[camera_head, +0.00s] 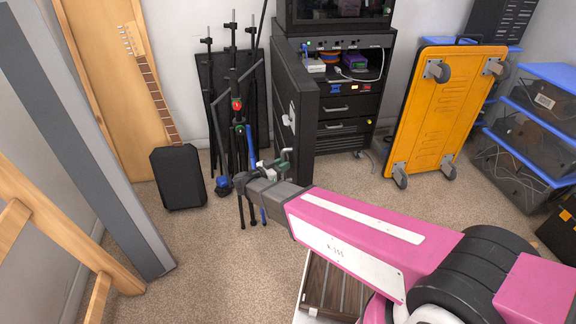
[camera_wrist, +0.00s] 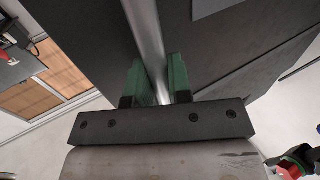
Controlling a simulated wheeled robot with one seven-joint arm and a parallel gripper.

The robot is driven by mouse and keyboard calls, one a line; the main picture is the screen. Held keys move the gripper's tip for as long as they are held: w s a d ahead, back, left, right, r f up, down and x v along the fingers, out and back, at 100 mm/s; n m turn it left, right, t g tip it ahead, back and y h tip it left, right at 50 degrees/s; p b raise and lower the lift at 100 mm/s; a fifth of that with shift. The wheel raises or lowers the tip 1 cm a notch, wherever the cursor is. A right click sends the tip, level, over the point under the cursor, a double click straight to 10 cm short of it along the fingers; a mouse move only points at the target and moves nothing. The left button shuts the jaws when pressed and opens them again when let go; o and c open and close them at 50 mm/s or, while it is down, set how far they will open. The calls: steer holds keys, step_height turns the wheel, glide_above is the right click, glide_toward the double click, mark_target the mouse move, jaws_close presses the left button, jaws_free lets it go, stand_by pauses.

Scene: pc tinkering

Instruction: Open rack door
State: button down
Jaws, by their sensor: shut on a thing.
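The black rack (camera_head: 345,135) stands at the back, with its front partly exposed. Its dark door (camera_head: 300,125) stands swung out on the left side, at an angle to the rack front. My gripper (camera_head: 283,158) is at the door's lower, near part. In the wrist view, the green fingers of my gripper (camera_wrist: 157,85) are shut on a pale metal bar (camera_wrist: 146,35), which runs along the dark door panel (camera_wrist: 225,50). I cannot tell whether this bar is a handle or the door's edge. My wrist hides part of the grip in the head view.
A yellow wheeled cart (camera_head: 445,112) leans at the right, beside clear bins with blue lids (camera_head: 550,75). Carpet (camera_head: 215,245) is free in front.

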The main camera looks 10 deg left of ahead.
steer(key=shift+w+a, duration=0.2)
steer(key=c, duration=1.1)
jaws_free()
steer(key=shift+d, duration=0.1)
steer(key=v, duration=1.1)
